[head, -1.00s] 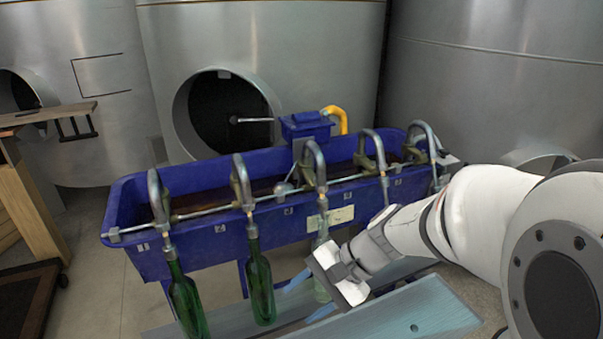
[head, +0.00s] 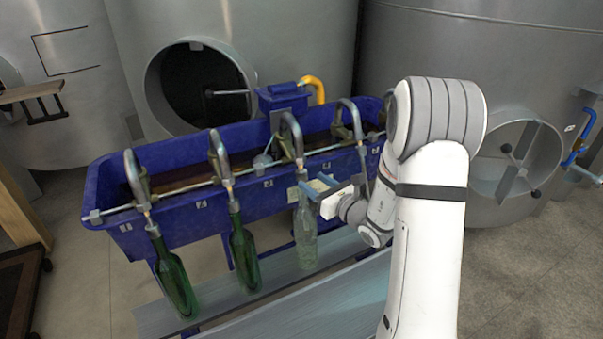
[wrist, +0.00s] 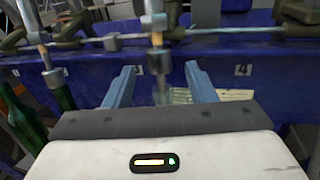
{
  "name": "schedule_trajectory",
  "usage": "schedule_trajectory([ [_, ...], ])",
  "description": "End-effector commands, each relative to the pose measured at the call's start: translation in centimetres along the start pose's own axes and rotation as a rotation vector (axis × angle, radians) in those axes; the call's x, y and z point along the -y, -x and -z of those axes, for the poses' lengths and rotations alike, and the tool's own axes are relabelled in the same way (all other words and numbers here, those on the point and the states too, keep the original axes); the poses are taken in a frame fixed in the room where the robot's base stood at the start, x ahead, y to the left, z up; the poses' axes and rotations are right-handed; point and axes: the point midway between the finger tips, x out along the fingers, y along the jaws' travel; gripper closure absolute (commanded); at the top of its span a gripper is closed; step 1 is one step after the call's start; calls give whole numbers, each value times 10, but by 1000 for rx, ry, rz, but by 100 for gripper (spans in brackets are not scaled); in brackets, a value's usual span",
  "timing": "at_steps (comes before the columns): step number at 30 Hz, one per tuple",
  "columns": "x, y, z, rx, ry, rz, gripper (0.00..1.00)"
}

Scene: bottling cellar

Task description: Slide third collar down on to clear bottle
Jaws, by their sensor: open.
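The clear bottle (head: 306,238) stands upright under the third spout (head: 291,133), on the pale blue plank. The third collar (wrist: 158,62) is a grey metal sleeve on the spout's lower end, above the bottle's mouth. In the head view my gripper (head: 313,184) is at the bottle's neck, coming from the right, its blue fingers open. In the wrist view its fingers (wrist: 159,72) stand apart on either side of the collar, with no contact visible. The bottle's neck is faint between the fingers, and its top is partly hidden in the head view.
Two green bottles (head: 244,252) (head: 175,275) hang or stand under the spouts to the left. The blue trough (head: 190,228) with its cross rail lies just behind the spouts. Further spouts (head: 349,120) are close on the right. Steel tanks stand behind.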

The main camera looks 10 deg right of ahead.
Motion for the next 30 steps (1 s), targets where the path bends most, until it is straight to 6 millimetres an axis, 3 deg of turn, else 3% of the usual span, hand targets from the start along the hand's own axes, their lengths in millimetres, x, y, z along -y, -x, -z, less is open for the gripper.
schedule_trajectory([
  [9, -2, -49, -1, -2, 0, -3, 49],
  [21, -1, -59, 0, -1, 1, -3, 49],
  [30, -1, -58, 0, -1, 1, -3, 73],
])
